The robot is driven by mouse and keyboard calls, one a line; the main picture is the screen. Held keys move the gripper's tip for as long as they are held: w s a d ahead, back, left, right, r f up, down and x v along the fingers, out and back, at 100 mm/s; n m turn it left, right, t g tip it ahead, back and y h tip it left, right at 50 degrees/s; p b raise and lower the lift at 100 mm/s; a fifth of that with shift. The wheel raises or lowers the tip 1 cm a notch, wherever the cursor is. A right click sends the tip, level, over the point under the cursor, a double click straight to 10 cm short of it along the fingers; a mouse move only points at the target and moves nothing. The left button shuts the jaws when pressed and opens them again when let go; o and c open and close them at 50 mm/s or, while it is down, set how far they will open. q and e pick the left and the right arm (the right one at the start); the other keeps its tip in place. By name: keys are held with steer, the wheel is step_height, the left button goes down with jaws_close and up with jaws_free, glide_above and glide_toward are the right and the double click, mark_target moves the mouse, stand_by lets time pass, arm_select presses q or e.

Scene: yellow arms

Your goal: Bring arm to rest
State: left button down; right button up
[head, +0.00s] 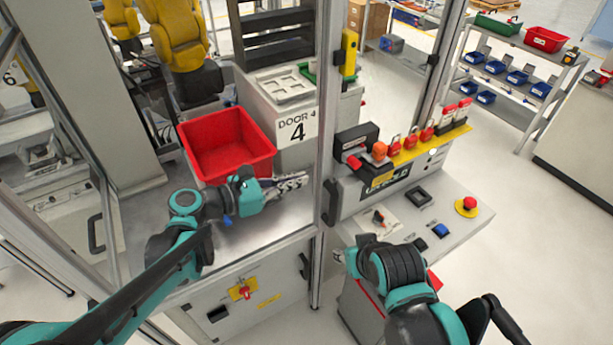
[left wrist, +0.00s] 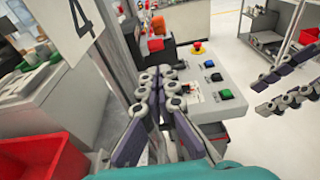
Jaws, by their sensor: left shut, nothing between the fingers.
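My left gripper (head: 290,182) is shut and empty. It is level, just right of the red bin (head: 228,145) and above the grey worktop (head: 215,240), pointing right towards the metal post. In the left wrist view its dark, chain-like fingers (left wrist: 158,88) lie close together with nothing between them. My right arm is at the lower right in the head view, in front of the control panel, and its fingers are mostly hidden there. In the left wrist view the right gripper (left wrist: 285,86) comes in from the right edge with its two fingers apart and empty.
The metal post (head: 327,130) stands close to the left fingertips. The control panel (head: 440,225) carries buttons and a red emergency stop (head: 467,204). Red padlocks (head: 412,138) hang above it. A yellow robot arm (head: 180,40) stands behind the bin. Open floor lies at the right.

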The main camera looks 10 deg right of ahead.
arm_select(q)
steer(key=shift+w+d, duration=0.1)
steer(key=shift+d, duration=0.1)
steer(key=shift+a, duration=0.1)
steer(key=shift+f, duration=0.1)
steer(key=s+a+f+m+t+y+b, duration=0.1)
steer(key=s+a+f+m+y+b, duration=0.6)
steer(key=a+f+m, duration=0.4)
steer(key=s+a+f+m+y+b, duration=0.7)
steer(key=a+f+m, duration=0.4)
steer(key=a+f, duration=0.3)
steer(key=shift+s+a+t+y+b, duration=0.4)
steer(key=shift+s+b, duration=0.2)
steer(key=shift+b, duration=0.1)
